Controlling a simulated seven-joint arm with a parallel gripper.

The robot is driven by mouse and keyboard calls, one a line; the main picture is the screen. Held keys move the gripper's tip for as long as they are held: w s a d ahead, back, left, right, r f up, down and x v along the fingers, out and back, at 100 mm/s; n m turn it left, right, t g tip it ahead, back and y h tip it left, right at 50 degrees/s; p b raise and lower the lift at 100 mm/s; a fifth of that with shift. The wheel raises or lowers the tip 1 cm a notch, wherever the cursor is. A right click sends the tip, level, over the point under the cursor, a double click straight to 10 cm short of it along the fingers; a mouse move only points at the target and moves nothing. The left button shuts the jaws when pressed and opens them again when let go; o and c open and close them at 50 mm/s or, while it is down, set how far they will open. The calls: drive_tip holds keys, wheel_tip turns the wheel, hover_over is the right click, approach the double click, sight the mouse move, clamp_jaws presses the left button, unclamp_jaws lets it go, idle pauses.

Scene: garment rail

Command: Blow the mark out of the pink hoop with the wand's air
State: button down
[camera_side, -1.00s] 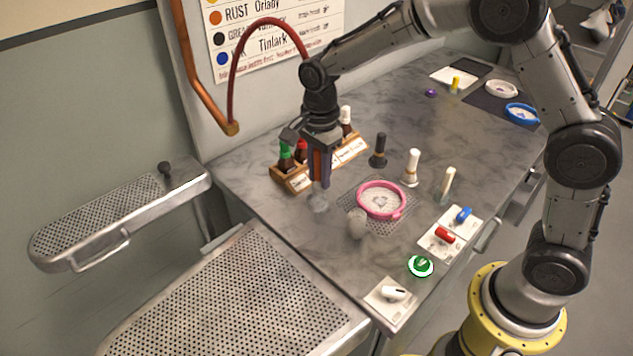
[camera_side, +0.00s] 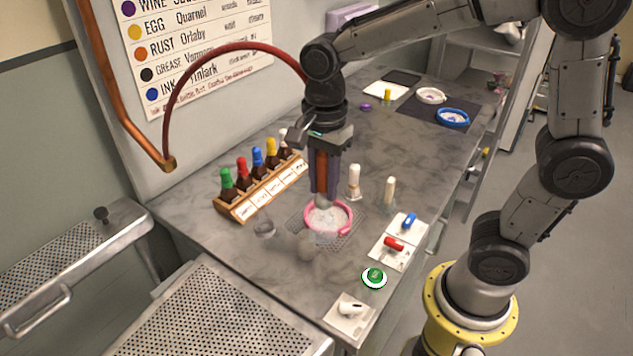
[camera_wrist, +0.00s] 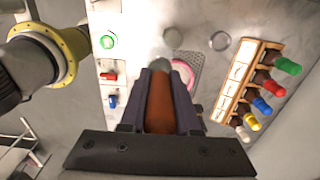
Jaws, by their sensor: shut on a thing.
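My gripper (camera_side: 324,182) is shut on the brown wand (camera_wrist: 159,103), which hangs nearly upright with the dark red hose (camera_side: 235,47) arching behind. The wand's pale nozzle (camera_side: 322,202) is over the back part of the pink hoop (camera_side: 345,226), low above its white cloth; I cannot tell whether it touches. The hoop lies on a mesh patch (camera_side: 297,228) on the grey counter. The mark is not clearly visible on the cloth. In the wrist view the hoop (camera_wrist: 188,75) shows just right of the wand, partly hidden by it.
A wooden rack (camera_side: 262,192) of several coloured-cap bottles stands left of the hoop. Red (camera_side: 394,244) and blue (camera_side: 409,221) switches and a green button (camera_side: 375,275) lie right and in front.

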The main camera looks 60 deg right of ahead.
drive_tip(key=shift+w+n, duration=0.3)
drive_tip(key=shift+n, duration=0.1)
drive_tip(key=w+d+f, duration=0.3)
drive_tip(key=w+d, duration=0.1)
drive_tip(key=d, duration=0.4)
drive_tip(key=shift+m, duration=0.4)
drive_tip(key=shift+s+d+f, duration=0.1)
drive_tip(key=shift+s+f, duration=0.05)
drive_tip(key=shift+f, duration=1.25)
drive_tip(key=shift+s+d+f, duration=0.1)
drive_tip(key=shift+f, duration=1.25)
